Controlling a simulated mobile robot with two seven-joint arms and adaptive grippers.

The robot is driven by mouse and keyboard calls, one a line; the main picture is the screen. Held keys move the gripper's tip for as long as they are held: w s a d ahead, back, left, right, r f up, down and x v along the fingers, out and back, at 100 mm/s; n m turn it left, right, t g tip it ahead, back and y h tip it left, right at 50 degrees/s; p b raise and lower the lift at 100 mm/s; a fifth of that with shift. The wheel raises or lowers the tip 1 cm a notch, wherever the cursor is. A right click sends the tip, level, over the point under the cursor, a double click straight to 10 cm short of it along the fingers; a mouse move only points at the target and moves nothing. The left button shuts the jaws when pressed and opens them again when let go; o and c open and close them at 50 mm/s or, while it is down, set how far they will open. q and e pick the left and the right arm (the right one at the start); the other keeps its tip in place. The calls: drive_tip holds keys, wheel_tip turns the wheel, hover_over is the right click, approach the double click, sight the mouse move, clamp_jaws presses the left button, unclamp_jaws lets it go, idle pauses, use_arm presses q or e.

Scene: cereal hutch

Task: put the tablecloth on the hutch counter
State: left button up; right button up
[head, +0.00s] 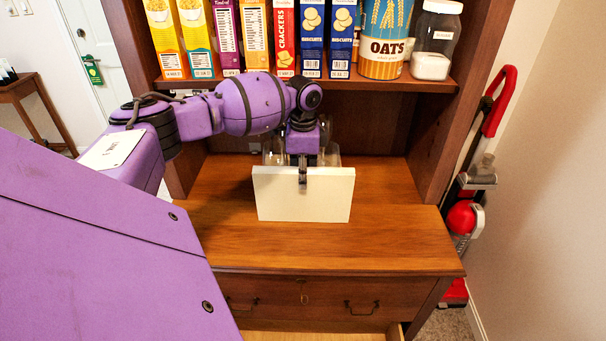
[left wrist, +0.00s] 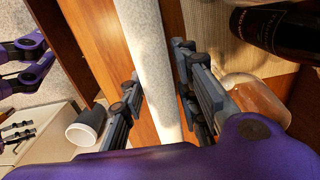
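The tablecloth (head: 300,200) is a folded, cream-white slab. It stands upright on edge at the hutch counter (head: 390,235), near the middle; whether its lower edge bears on the wood is hard to tell. My left gripper (head: 303,172) reaches down over its top edge, with one finger in front. In the left wrist view the tablecloth (left wrist: 152,50) runs between the fingers of the left gripper (left wrist: 160,80), with the tips close against both faces, and the gripper looks shut on it.
Clear glassware (head: 330,157) stands behind the cloth, and a dark bottle (left wrist: 275,30) shows in the wrist view. A shelf with boxes, an oats canister (head: 385,45) and a jar (head: 434,40) hangs above. The front and right counter are clear. A lower drawer (head: 310,336) is open.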

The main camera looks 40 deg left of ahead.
use_arm(q)
drive_tip(key=shift+o, duration=0.8)
wheel_tip(320, 180, up, 12)
drive_tip(key=shift+r, duration=0.15)
